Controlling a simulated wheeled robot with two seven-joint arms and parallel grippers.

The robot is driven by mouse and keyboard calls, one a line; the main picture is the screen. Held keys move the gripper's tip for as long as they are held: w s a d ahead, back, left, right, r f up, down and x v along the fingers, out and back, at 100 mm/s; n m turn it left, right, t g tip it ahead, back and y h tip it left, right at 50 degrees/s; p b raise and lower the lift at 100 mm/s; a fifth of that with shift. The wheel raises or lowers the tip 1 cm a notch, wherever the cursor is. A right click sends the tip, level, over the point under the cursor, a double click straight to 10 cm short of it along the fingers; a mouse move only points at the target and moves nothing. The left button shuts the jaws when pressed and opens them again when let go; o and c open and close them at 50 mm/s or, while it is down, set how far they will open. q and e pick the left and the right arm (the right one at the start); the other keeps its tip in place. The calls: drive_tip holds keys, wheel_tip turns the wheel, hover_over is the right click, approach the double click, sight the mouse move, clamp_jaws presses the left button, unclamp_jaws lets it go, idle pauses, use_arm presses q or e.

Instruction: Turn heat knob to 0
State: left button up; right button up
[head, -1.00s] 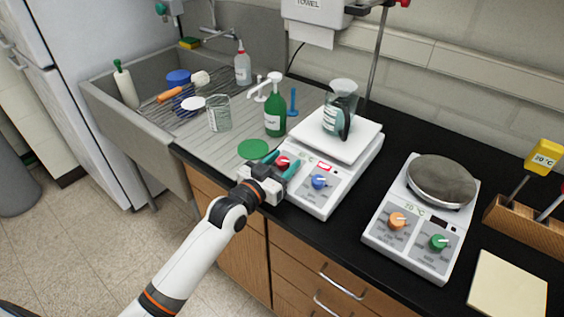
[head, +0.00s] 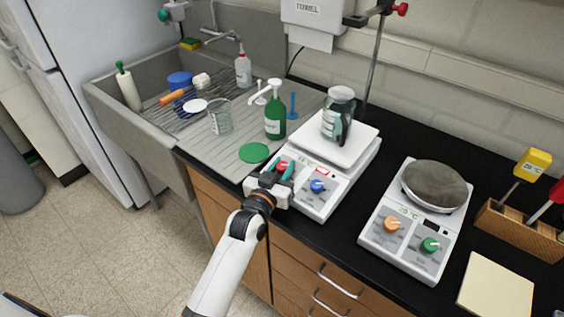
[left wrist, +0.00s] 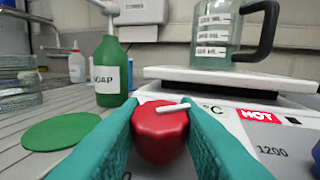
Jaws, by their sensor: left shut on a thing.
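The red heat knob (left wrist: 160,132) is on the front of the left hotplate (head: 313,205), beside a blue knob (head: 318,186). My left gripper (head: 284,169) has its teal fingers on either side of the red knob and is shut on it. In the left wrist view the knob's white pointer line points to the right and slightly up. My right gripper is not in view.
A second hotplate (head: 377,236) with orange and green knobs and a grey round item stands to the right. A green soap bottle (head: 275,116) and green disc (head: 254,152) are to the left, by the sink. A pale pad (head: 497,286) lies at the right.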

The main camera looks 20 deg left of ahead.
use_arm(q)
drive_tip(key=shift+y, duration=0.3)
drive_tip(key=o, duration=1)
drive_tip(key=shift+s+a+b, duration=0.15)
drive_tip(key=shift+s+b, duration=0.2)
drive_tip(key=shift+s, duration=1.65)
drive_tip(key=shift+s+a+b, duration=0.15)
drive_tip(key=shift+s+b, duration=0.25)
drive_tip(key=shift+s, duration=1.6)
drive_tip(key=shift+s+a+b, duration=0.15)
drive_tip(key=shift+s+b, duration=0.2)
drive_tip(key=shift+s, duration=1.65)
